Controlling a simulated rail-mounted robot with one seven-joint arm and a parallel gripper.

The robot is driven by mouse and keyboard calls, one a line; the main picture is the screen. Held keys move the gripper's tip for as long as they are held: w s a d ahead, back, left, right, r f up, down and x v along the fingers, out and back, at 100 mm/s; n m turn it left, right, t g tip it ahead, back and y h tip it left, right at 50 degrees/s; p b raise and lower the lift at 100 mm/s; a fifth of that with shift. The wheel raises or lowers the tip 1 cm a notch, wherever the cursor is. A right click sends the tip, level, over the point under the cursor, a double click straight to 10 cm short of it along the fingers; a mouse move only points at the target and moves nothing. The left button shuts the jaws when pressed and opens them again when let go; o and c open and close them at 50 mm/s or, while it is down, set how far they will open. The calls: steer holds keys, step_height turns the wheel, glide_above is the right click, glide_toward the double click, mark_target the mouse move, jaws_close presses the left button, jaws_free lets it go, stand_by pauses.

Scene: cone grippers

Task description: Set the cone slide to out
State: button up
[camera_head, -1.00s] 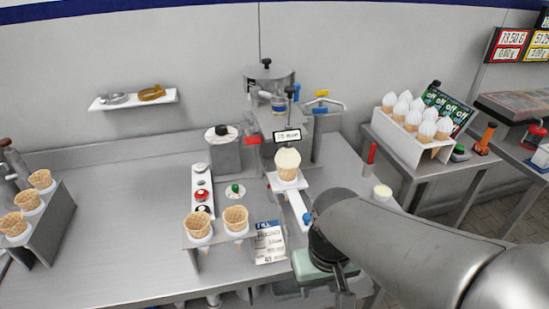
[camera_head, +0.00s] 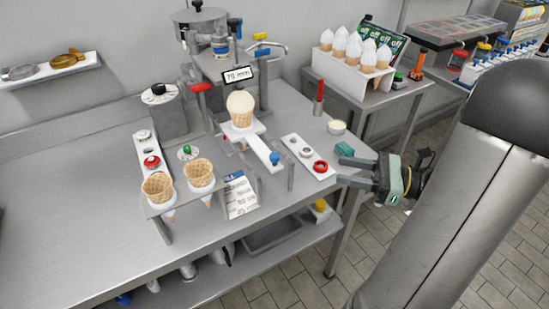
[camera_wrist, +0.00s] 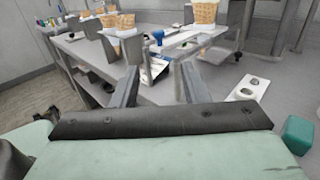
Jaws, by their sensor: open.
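The cone slide (camera_head: 262,150) is a narrow white bar with a blue knob (camera_head: 275,158) at its near end. A filled waffle cone (camera_head: 240,108) stands upright at its far end, beneath a small display (camera_head: 238,74). My gripper (camera_head: 344,171) is open and empty at the table's right edge, to the right of the knob and apart from it. In the wrist view, its two fingers (camera_wrist: 157,78) stand spread, with the blue knob (camera_wrist: 158,36) beyond them. Part of the slide shows there too.
A white panel (camera_head: 308,156) with a red button and a thin post (camera_head: 291,176) stand between my gripper and the knob. A rack with two empty cones (camera_head: 178,196) and a printed card (camera_head: 240,195) are to the left.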

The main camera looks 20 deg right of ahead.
mark_target(274, 155)
steer(key=p+x, duration=0.1)
steer(key=x, duration=1.6)
